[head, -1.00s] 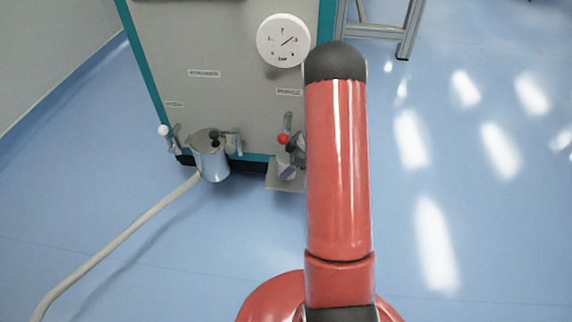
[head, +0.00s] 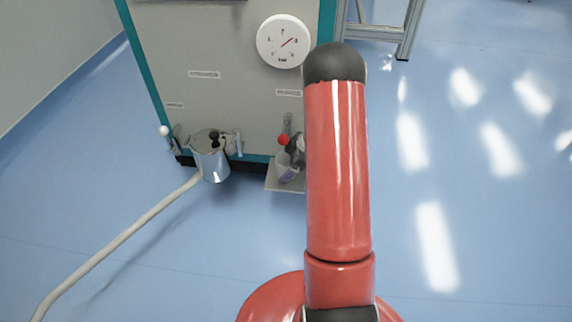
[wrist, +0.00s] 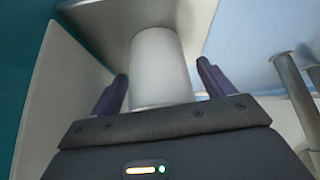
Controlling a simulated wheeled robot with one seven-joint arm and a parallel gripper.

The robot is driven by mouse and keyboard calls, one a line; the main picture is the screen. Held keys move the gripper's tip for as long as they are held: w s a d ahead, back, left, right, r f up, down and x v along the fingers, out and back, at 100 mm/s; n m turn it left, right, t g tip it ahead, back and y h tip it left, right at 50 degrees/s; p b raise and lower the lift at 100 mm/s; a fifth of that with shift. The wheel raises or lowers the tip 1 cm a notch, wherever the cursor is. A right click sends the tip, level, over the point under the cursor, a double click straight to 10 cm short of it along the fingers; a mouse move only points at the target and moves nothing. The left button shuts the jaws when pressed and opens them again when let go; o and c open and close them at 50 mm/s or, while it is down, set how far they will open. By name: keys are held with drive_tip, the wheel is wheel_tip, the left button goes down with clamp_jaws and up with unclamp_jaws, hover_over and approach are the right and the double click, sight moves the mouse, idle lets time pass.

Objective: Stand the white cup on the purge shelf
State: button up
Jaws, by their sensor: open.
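The white cup (wrist: 160,65) stands between my gripper's two dark purple fingers in the wrist view, with a visible gap on at least the right side. My gripper (wrist: 166,85) is open around it. The cup's far end meets the pale purge shelf (wrist: 205,14) and seems to rest on it; the exact contact is hard to see. In the head view the purge shelf (head: 273,184) juts from the foot of the machine. The cup (head: 281,160) shows small there, beside a purple finger, and my arm hides most of the gripper.
A red-knobbed valve (head: 283,140) sits just above the shelf. A metal pot (head: 210,160) with a pale hose (head: 120,235) stands to the left. A round gauge (head: 284,41) is higher on the panel.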

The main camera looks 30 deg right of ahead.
drive_tip(key=p+v, duration=0.1)
drive_tip(key=v, duration=1)
drive_tip(key=shift+r, duration=0.35)
drive_tip(key=shift+s+d, duration=0.1)
drive_tip(key=shift+d, duration=0.05)
